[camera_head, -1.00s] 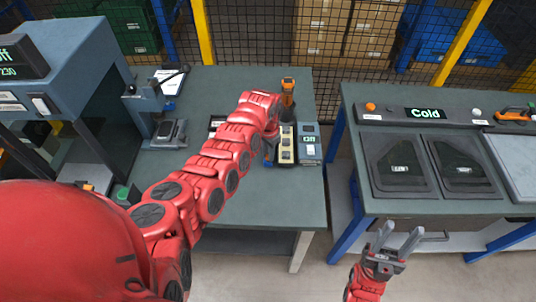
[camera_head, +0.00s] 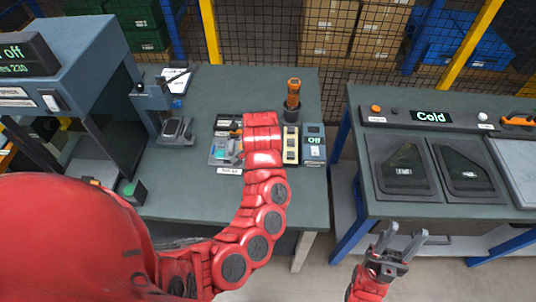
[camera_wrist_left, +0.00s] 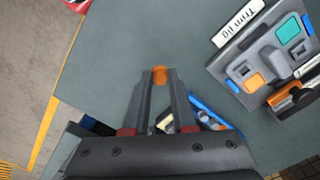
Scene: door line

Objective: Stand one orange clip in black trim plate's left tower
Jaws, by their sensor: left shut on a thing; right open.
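My left gripper (camera_wrist_left: 160,78) is shut on a small orange clip (camera_wrist_left: 160,71), which shows between its fingertips in the left wrist view. The gripper is apart from the trim jig (camera_wrist_left: 222,70), which lies to the upper right there with a dark grey plate, orange and teal patches and blue corners. In the head view the jig (camera_head: 218,157) is partly hidden by my red left arm. I cannot clearly tell the black trim plate or its left tower from the jig. My right gripper (camera_head: 398,238) is open and empty in front of the right bench.
A narrow pale tray (camera_head: 291,146) and a grey-blue box (camera_head: 314,147) stand right of the jig, with an orange-handled tool (camera_head: 293,92) behind. A press (camera_head: 174,128) stands left. The right bench holds a "Cold" panel (camera_head: 431,116). Bare green bench (camera_head: 225,90) lies behind the jig.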

